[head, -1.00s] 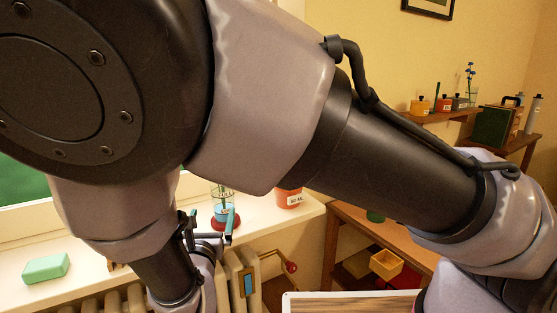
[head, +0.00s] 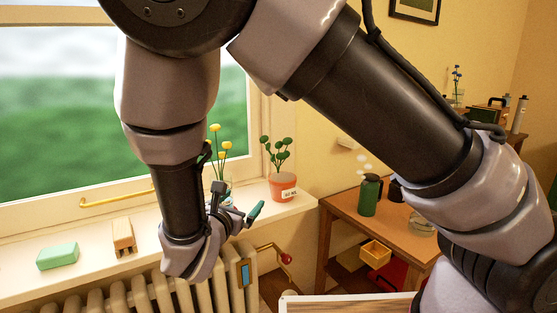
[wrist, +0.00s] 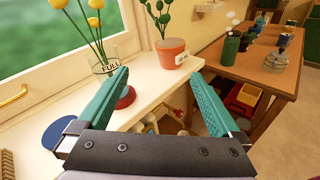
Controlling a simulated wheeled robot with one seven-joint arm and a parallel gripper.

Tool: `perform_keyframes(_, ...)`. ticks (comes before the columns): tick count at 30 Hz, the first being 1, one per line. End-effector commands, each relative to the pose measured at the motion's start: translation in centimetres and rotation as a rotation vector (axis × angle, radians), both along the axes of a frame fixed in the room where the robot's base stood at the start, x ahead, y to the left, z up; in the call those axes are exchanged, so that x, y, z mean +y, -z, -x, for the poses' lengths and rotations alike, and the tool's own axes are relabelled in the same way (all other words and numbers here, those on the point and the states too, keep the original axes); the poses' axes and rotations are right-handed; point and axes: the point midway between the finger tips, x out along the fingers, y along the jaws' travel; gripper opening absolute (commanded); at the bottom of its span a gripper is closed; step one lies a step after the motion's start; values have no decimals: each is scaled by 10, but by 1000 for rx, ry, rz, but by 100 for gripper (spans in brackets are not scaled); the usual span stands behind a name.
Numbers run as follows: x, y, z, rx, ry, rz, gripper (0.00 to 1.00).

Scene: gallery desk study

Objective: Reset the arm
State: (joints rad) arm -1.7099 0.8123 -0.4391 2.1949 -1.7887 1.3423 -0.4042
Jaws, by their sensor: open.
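My gripper (head: 238,214) is over the right part of the white windowsill, above the radiator. In the wrist view my gripper (wrist: 160,98) has its two teal fingers spread wide with nothing between them. Beyond the left finger stands a glass vase (wrist: 103,68) labelled "FULL", holding yellow flowers, with a red round piece (wrist: 126,97) at its foot. A terracotta pot (wrist: 172,53) with a green plant stands farther along the sill; it also shows in the head view (head: 283,187). In the head view my arm partly hides the vase.
A wooden desk (head: 345,203) at right bears a green flask (head: 370,195); a yellow drawer (head: 376,253) is below.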

Motion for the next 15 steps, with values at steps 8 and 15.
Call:
perform_keyframes(8, -92, -29, -34, 114, 386, -288, 100)
perform_keyframes(15, -202, -64, -33, 205, 903, -748, 100)
